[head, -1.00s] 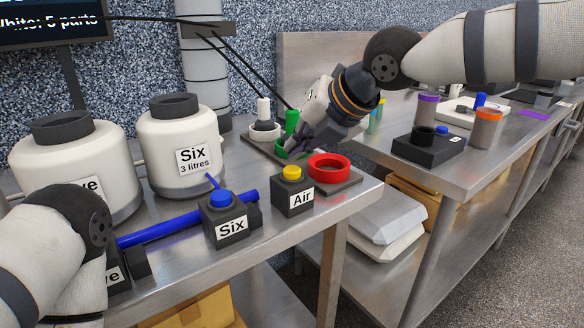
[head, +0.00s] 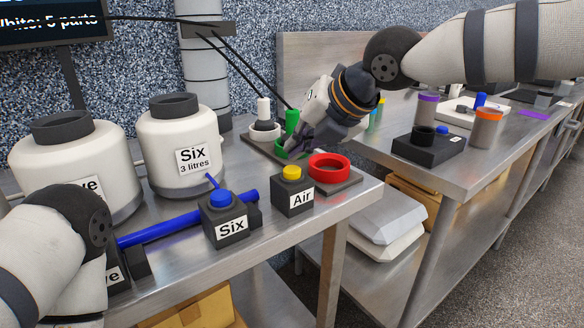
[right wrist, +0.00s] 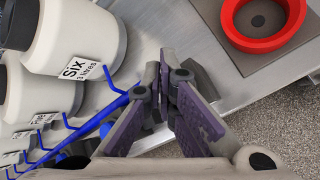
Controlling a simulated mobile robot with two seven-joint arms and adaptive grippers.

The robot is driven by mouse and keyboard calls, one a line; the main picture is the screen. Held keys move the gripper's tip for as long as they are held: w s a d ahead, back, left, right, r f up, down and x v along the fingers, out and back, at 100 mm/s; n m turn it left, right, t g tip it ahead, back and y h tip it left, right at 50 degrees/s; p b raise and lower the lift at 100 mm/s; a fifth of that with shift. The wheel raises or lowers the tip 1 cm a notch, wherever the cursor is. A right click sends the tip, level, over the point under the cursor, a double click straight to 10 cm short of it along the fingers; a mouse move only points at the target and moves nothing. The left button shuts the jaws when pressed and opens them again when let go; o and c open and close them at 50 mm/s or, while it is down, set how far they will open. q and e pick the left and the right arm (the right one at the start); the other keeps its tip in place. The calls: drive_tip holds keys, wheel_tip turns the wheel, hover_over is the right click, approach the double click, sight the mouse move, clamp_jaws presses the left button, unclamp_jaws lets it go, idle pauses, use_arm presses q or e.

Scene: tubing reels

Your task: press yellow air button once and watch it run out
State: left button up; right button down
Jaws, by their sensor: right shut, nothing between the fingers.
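The yellow air button (head: 292,173) sits on top of a small dark box labelled Air (head: 292,198), near the front edge of the left bench. The button stands up and nothing touches it in the head view. My right gripper (head: 297,143) is above and behind the box, in front of the green ring. Its purple-padded fingers are shut and empty, as the right wrist view (right wrist: 165,82) shows. There the fingers hide most of a dark block, and the yellow button does not show. My left arm is at the lower left; its gripper is not visible.
A blue-topped box labelled Six (head: 224,222) stands left of the air box. A red ring (head: 329,168) lies right of it on a dark plate (head: 347,184). White vessels (head: 182,150) stand behind left. A blue pipe (head: 160,233) runs along the bench.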

sight(297, 168)
drive_tip(key=shift+f, duration=0.1)
drive_tip(key=shift+f, duration=0.3)
drive_tip(key=shift+s+f, duration=0.15)
drive_tip(key=shift+f, duration=1.05)
idle(1.0)
drive_tip(key=shift+r, duration=1.35)
drive_tip(key=shift+w+r, duration=0.2)
drive_tip(key=shift+r, duration=2.35)
